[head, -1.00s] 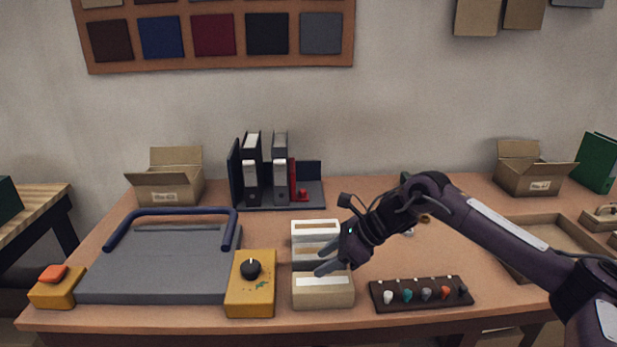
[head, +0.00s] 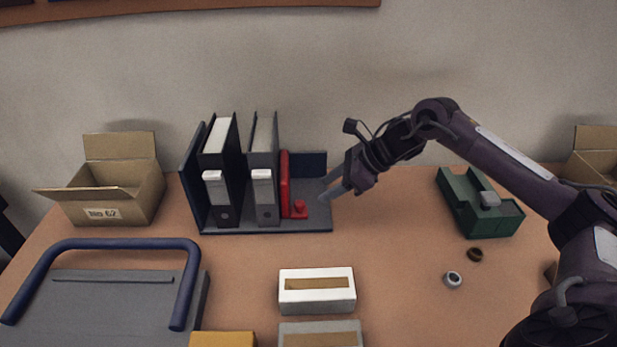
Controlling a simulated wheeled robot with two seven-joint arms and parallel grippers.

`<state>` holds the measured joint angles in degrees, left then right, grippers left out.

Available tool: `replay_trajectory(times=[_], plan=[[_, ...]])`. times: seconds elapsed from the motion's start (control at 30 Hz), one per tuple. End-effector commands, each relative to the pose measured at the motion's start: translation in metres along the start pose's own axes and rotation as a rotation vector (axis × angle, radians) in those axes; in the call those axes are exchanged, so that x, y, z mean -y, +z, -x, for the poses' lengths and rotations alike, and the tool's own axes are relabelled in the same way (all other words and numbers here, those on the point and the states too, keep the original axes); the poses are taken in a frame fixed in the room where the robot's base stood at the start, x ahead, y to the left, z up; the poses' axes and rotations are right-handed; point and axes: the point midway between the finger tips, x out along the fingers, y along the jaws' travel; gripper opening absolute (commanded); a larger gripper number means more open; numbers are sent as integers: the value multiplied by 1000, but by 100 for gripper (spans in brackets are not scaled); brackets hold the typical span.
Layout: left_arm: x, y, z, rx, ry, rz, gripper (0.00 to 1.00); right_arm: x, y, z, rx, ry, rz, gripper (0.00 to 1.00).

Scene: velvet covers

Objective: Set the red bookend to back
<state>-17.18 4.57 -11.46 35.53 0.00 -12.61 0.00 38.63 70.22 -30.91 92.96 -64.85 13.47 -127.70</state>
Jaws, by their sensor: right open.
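The red bookend (head: 285,184) stands upright on the dark rack (head: 266,231), just right of two binders. It has a small red knob (head: 299,208) at its foot. The dark binder (head: 220,177) and the grey binder (head: 264,175) stand upright to its left; a narrow gap separates the binders. My right gripper (head: 331,192) is open and empty, at the rack's right edge, to the right of the bookend and apart from it. My left gripper is not in view.
An open cardboard box (head: 110,188) stands left of the rack. A white box (head: 317,290) lies in front. A dark green device (head: 478,205) and two small rings sit to the right. The table between rack and device is clear.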

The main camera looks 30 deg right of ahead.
Motion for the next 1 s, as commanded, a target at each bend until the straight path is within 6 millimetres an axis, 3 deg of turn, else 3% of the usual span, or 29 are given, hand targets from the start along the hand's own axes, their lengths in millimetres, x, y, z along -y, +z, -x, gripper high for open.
replay_trajectory(times=[0.17, 0.6, 0.97, 1.0], plan=[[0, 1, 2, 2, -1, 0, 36, -1, 1, -9, 1, 3, -1, 47], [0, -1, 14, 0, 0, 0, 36, 0, 1, -71, 1, 2, -2, 47], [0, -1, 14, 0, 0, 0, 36, 0, 0, -78, 0, 0, 0, 47], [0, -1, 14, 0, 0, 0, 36, 0, 0, -78, 0, 0, 0, 43]])
